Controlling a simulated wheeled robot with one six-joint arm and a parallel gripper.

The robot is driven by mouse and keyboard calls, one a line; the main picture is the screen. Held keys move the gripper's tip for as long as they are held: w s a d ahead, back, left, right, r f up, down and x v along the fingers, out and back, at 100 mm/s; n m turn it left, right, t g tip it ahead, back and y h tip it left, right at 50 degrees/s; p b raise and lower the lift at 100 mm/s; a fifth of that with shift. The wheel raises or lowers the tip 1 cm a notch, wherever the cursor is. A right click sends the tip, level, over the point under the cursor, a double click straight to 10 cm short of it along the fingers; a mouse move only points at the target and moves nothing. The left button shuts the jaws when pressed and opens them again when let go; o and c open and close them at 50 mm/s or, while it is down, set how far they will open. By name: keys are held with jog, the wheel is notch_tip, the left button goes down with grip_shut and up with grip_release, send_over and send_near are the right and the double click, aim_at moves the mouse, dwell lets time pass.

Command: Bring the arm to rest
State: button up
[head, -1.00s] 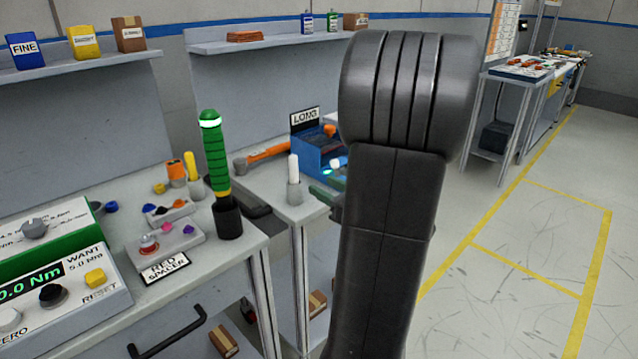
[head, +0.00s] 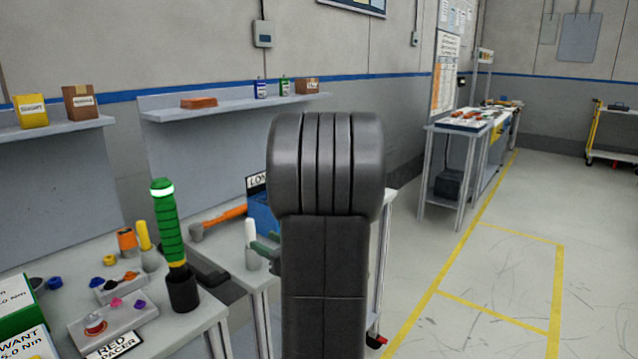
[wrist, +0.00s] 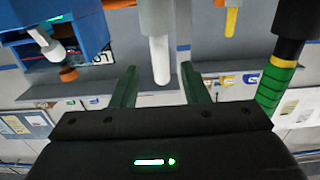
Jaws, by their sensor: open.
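My arm stands upright in the middle of the head view, with its rounded dark joint at the top. My gripper (wrist: 158,88) shows in the wrist view with its two green fingers spread apart and nothing held between them. In the head view only a small green part of it shows at the arm's left side; the rest is hidden behind the arm. A white stick in a grey holder (head: 251,235) stands near it on the bench, and it also shows beyond the fingers in the wrist view (wrist: 160,58).
A green tool in a black holder (head: 168,225) stands on the left bench near the red spacer tray (head: 110,320). A blue bin (head: 262,212) is partly hidden behind my arm. A shelf (head: 225,108) hangs behind. The floor to the right (head: 480,290) is clear.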

aim_at(253, 223)
jog(key=x, duration=0.6)
jog(key=shift+a, duration=0.15)
jog(key=shift+w+r, duration=0.15)
jog(key=shift+r, duration=0.15)
jog(key=shift+r+p, duration=0.3)
jog(key=shift+r, duration=1.05)
